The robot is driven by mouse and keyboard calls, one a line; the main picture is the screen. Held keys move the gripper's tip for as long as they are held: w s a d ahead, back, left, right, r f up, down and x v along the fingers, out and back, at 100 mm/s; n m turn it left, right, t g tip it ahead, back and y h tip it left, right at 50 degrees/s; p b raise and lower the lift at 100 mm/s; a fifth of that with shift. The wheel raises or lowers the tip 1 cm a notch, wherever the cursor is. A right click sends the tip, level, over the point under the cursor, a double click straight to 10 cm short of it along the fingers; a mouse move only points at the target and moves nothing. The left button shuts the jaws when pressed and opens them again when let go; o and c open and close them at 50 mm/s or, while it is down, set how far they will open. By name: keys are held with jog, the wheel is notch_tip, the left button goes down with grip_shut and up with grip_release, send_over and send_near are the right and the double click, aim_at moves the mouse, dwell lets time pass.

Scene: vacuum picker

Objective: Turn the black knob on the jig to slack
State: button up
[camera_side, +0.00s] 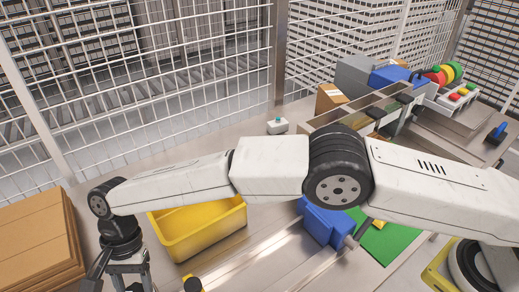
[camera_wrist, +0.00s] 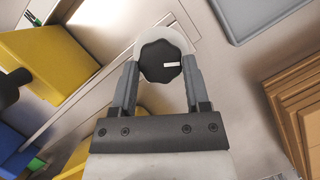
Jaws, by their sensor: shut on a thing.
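The black knob (camera_wrist: 156,70) is a lobed disc with a short white mark pointing to the right in the wrist view. It sits in front of a round white part (camera_wrist: 180,38), which seems to belong to the jig. My gripper (camera_wrist: 160,68) has one finger on each side of the knob and is shut on it. In the side view my gripper (camera_side: 131,284) points down at the lower left, cut by the bottom edge. The knob and jig cannot be made out there. No slack marking is readable.
A yellow bin (camera_side: 200,239) stands right of my gripper, and stacked cardboard (camera_side: 38,238) stands left. A blue device (camera_side: 322,222) and green mat (camera_side: 386,241) lie further right. A grey tray (camera_wrist: 262,30) is at the wrist view's upper right. Mesh fencing (camera_side: 150,80) closes the back.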

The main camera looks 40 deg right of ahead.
aim_at(135, 288)
jog(key=shift+a+n+h, duration=0.1)
jog(key=shift+n+h, duration=0.4)
jog(key=shift+n, duration=1)
jog(key=shift+n+g, duration=0.3)
jog(key=o, duration=1.3)
jog(key=shift+r, duration=1.65)
jog(key=shift+s+d+r, duration=4.8)
jog(key=shift+d+r, duration=0.05)
jog(key=shift+d, duration=0.2)
